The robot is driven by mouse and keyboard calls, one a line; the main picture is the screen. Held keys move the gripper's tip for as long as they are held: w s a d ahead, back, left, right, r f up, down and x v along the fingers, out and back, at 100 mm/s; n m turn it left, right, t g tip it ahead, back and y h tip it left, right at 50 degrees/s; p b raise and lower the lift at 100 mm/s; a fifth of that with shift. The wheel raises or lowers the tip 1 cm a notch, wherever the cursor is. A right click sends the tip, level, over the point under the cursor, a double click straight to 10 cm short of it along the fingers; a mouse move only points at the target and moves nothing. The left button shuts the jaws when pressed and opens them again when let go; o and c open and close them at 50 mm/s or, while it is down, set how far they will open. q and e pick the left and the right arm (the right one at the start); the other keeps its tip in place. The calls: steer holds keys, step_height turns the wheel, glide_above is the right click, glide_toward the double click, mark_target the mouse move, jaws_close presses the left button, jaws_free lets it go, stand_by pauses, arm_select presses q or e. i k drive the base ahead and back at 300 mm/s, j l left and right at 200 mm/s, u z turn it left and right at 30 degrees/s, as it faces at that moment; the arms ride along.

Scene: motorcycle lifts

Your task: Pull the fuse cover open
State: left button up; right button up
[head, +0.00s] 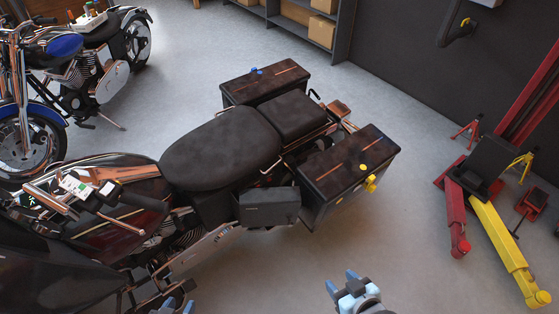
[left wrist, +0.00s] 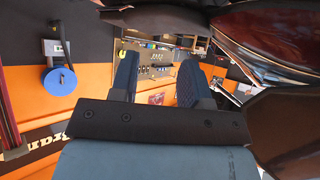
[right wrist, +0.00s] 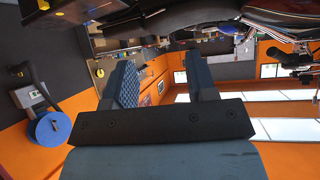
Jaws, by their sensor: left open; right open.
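A dark box-shaped cover (head: 268,207), which looks like the fuse cover, sits on the motorcycle's near side below the seat. From this angle it looks closed, but I cannot be sure. My left gripper (head: 175,304) is at the bottom edge of the head view, below and left of the cover, and mostly cut off. My right gripper (head: 342,281) is over the floor, below and right of the cover and apart from it. The left wrist view (left wrist: 155,80) and right wrist view (right wrist: 162,78) show both pairs of fingers spread with nothing between them.
The motorcycle's black seat (head: 222,148) is above the cover. A near saddlebag (head: 345,170) with a yellow latch (head: 371,183) juts out to the cover's right. A red and yellow lift (head: 480,215) stands at right. The floor around my right gripper is clear.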

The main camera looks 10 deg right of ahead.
mark_target(280, 206)
steer(key=k+u, duration=0.4)
steer(key=k+j+u, duration=0.15)
steer(key=k+u, duration=0.25)
